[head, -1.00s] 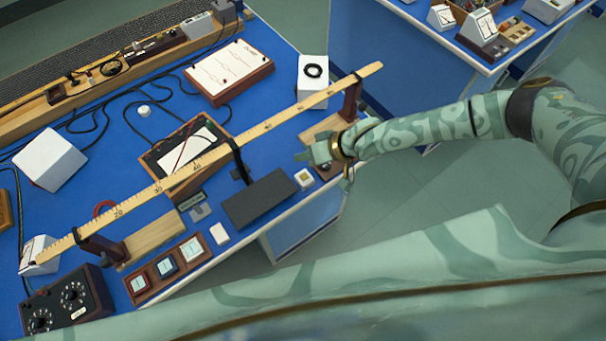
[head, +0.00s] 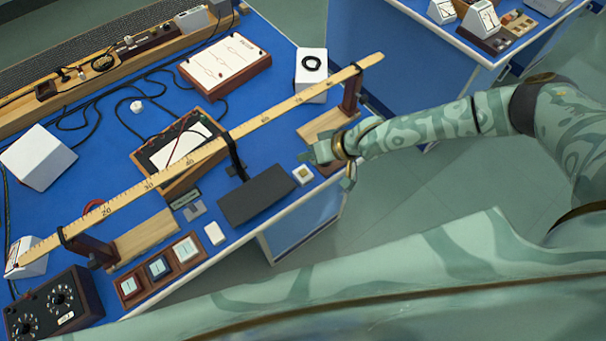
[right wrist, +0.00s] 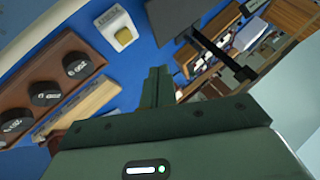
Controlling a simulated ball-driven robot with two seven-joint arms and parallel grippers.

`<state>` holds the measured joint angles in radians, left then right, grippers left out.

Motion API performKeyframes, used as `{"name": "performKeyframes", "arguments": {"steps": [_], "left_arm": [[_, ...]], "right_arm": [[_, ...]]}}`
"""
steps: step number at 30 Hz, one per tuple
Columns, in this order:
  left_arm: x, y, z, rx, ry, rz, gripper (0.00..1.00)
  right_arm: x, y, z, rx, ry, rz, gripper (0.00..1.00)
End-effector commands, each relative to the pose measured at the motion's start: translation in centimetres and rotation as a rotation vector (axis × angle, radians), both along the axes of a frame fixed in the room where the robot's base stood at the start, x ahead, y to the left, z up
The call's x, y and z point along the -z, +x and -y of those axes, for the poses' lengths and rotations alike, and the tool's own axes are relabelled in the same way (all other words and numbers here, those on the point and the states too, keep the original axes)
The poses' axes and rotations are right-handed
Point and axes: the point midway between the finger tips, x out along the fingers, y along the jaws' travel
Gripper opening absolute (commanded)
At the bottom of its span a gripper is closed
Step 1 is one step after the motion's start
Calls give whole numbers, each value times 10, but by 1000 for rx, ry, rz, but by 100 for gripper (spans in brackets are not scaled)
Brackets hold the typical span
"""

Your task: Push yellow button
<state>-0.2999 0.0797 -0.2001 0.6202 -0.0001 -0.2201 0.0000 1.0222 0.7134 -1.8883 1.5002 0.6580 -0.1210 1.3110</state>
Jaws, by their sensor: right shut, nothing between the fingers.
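The yellow button sits on a small white box (head: 303,174) near the front edge of the blue bench, right of a dark grey pad. In the right wrist view the yellow button (right wrist: 124,36) shows clearly on its white box, up and left of my fingers. My right gripper (head: 308,156) is shut and empty. It is just above the box in the head view, apart from the button in the wrist view. The shut fingers also show in the right wrist view (right wrist: 159,75). My left gripper is not in view.
A long wooden ruler (head: 270,117) on stands crosses the bench behind the button. The dark pad (head: 257,193) lies just left of it. A wooden strip with black knobs (right wrist: 45,92) shows in the wrist view. Another bench (head: 400,45) stands at upper right.

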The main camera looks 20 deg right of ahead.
Motion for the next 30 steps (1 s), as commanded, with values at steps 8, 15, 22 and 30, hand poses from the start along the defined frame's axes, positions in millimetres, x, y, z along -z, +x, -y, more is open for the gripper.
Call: {"name": "performKeyframes", "arguments": {"steps": [8, 15, 22, 30], "left_arm": [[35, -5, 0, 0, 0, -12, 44], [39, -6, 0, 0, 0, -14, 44], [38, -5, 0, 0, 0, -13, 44], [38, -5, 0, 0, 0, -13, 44]], "right_arm": [[42, 0, 0, 1, 1, -2, 0], [49, 0, 0, 2, 1, 0, 0], [49, 0, 0, 1, 1, 0, 0], [49, 0, 0, 2, 0, 0, 0]]}}
